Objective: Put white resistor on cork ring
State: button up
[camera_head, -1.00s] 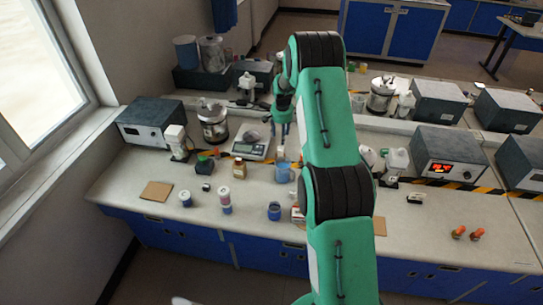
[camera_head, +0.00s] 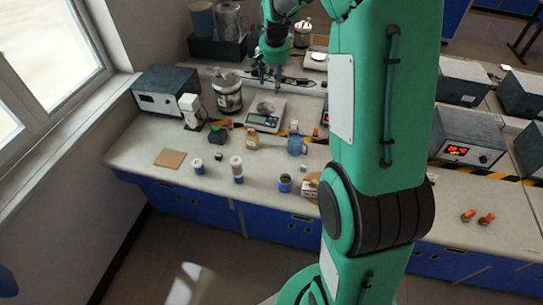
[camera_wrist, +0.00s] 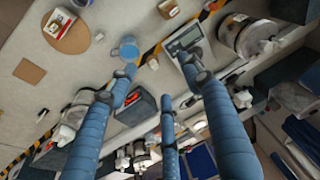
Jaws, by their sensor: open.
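My gripper (camera_head: 267,77) is open and empty, fingers pointing down above the back of the bench, behind the scale. In the wrist view its blue fingers (camera_wrist: 161,76) are spread apart with nothing between them. A round brown, cork-coloured piece (camera_wrist: 70,43) lies on the bench at the upper left of the wrist view; a red-and-white box (camera_wrist: 58,22) covers part of it, so I cannot tell whether it is a ring. In the head view the box (camera_head: 311,186) is partly behind my arm. I cannot pick out the white resistor with certainty.
A scale (camera_head: 266,116), a blue beaker (camera_head: 297,145), a brown bottle (camera_head: 252,140) and a metal pot (camera_head: 228,97) stand near my gripper.

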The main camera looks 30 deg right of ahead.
jog(key=s+a+r+n+t, duration=0.1)
jog(key=s+a+r+n, duration=0.1)
jog(key=s+a+r, duration=0.6)
jog(key=s+a+r+n, duration=0.1)
jog(key=s+a+r, duration=0.55)
jog(key=s, duration=0.45)
jog(key=s+a+n, duration=0.1)
jog(key=s+a, duration=0.2)
jog(key=s, duration=0.4)
jog(key=s+a+f+n+t, duration=0.1)
jog(key=s+a+n, duration=0.1)
jog(key=s, duration=0.5)
jog(key=s+a+n+y, duration=0.1)
jog(key=s+a, duration=0.4)
jog(key=s, duration=0.3)
jog(key=shift+f+t, duration=0.25)
jog(key=shift+t, duration=0.15)
jog(key=shift+s+a, duration=0.1)
notch_tip(320, 180, down, 8)
jog(key=b, duration=0.8)
